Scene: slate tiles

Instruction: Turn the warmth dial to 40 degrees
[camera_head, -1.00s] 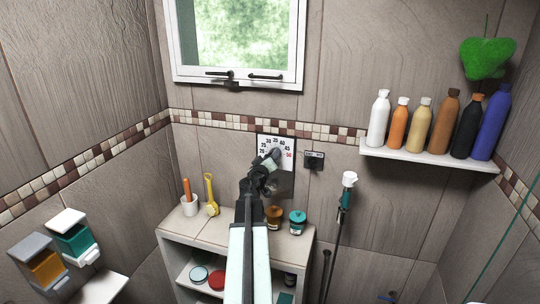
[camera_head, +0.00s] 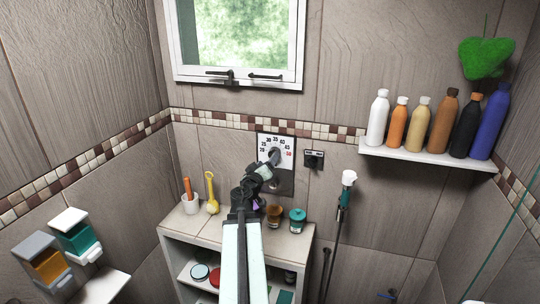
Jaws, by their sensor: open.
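The warmth dial (camera_head: 274,154) is a dark round knob on a white numbered plate (camera_head: 263,147) on the back wall. The numbers run in an arc, with 50 in red at the right. The knob is too small to read its exact setting. My gripper (camera_head: 265,171) is open, just below and in front of the knob. It appears apart from the knob and hides part of the plate's lower left.
A small dark panel (camera_head: 314,159) is on the wall right of the dial. Below is a shelf unit (camera_head: 185,225) with a cup (camera_head: 190,204), a yellow brush (camera_head: 211,194) and two jars. Several bottles stand on the wall shelf (camera_head: 430,157).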

